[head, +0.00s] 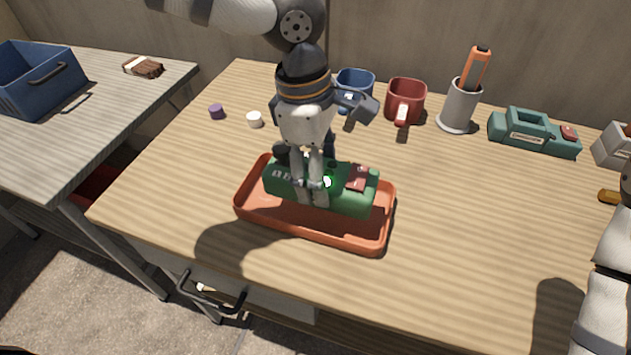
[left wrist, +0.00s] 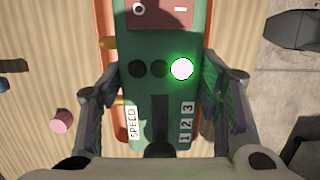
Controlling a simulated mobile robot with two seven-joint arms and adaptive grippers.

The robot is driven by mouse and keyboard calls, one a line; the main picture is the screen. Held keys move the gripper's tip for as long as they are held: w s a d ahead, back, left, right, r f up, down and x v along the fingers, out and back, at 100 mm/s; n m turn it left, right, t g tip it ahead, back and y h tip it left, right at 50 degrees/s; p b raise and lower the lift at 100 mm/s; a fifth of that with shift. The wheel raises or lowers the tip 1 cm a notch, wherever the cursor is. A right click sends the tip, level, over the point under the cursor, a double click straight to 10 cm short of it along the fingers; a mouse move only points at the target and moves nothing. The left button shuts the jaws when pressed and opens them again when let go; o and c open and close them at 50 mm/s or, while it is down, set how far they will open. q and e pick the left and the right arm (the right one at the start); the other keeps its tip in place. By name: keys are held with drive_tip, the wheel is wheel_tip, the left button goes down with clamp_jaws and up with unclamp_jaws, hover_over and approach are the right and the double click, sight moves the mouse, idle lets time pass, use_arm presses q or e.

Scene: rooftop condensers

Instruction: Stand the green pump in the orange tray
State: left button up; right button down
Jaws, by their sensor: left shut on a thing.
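The green pump (head: 345,196) is in the orange tray (head: 262,220), lying along the tray's length. Its red block and a lit green lamp face up. I cannot tell whether its underside touches the tray floor. My left gripper (head: 309,203) reaches down from above and is shut on the pump's middle. In the left wrist view the pump (left wrist: 160,100) sits between the two fingers, with dark knobs, a SPEED label and numbers showing. The orange tray rim (left wrist: 104,35) shows beside it. My right gripper is out of view.
Behind the tray stand a blue mug (head: 356,82), a red mug (head: 405,102), a grey holder (head: 461,106) and a teal device (head: 532,133). A purple cap (head: 216,111) and a white cap (head: 255,119) lie back left.

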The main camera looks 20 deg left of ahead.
use_arm(q)
drive_tip(key=shift+w+a+f, duration=0.15)
drive_tip(key=shift+a+f, duration=0.05)
drive_tip(key=shift+f, duration=0.55)
drive_tip(key=shift+w+a+f, duration=0.1)
drive_tip(key=shift+a+f, duration=0.05)
drive_tip(key=shift+f, duration=0.6)
drive_tip(key=shift+w+a+f, duration=0.15)
drive_tip(key=shift+a+f, duration=0.05)
drive_tip(key=shift+f, duration=0.55)
drive_tip(key=shift+f, duration=0.1)
drive_tip(key=o, duration=1.7)
drive_tip(key=shift+f, duration=0.1)
drive_tip(key=r, duration=0.4)
drive_tip(key=a+r, duration=0.1)
drive_tip(key=r, duration=0.3)
drive_tip(key=a+r, duration=0.1)
drive_tip(key=r, duration=0.3)
drive_tip(key=shift+r, duration=0.15)
